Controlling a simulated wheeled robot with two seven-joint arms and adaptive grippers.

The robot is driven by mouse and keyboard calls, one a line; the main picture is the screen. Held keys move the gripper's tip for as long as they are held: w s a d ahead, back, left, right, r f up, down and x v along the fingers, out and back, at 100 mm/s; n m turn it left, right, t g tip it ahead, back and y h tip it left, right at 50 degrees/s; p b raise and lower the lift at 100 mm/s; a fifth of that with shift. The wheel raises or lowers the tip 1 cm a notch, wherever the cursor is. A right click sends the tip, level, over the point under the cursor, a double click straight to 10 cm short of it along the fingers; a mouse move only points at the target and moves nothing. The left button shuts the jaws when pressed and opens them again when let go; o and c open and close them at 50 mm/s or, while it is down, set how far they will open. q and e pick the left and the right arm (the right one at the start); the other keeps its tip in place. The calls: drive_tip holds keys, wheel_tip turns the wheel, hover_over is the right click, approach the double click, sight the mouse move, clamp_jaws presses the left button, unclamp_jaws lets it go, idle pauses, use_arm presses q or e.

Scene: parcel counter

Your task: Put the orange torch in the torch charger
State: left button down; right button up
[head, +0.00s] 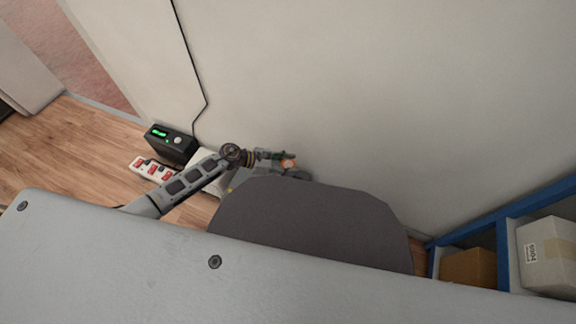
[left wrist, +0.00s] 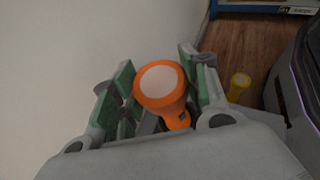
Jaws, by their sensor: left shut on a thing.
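The orange torch (left wrist: 165,90) is held between the green-lined fingers of my left gripper (left wrist: 158,98), with its pale round lens facing the wrist camera. In the head view the torch shows as a small orange patch (head: 287,163) at my left gripper (head: 280,160), close to the wall. My left gripper is shut on it. I cannot make out the torch charger for certain. A grey piece (head: 245,181) lies below the gripper in the head view, partly hidden by my arm and body. My right gripper is not in view.
A yellow torch (left wrist: 238,86) shows beyond the gripper in the left wrist view. A blue shelf (head: 503,250) holds cartons at right. The wall is close behind the gripper.

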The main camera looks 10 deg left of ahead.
use_arm(q)
drive_tip(key=shift+f, duration=0.15)
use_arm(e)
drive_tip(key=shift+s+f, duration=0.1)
use_arm(q)
drive_tip(key=c, duration=0.8)
unclamp_jaws()
drive_tip(key=shift+o, duration=0.2)
drive_tip(key=shift+r, duration=0.2)
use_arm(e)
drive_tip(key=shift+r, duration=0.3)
use_arm(q)
drive_tip(key=p+v, duration=0.3)
drive_tip(key=v, duration=0.9)
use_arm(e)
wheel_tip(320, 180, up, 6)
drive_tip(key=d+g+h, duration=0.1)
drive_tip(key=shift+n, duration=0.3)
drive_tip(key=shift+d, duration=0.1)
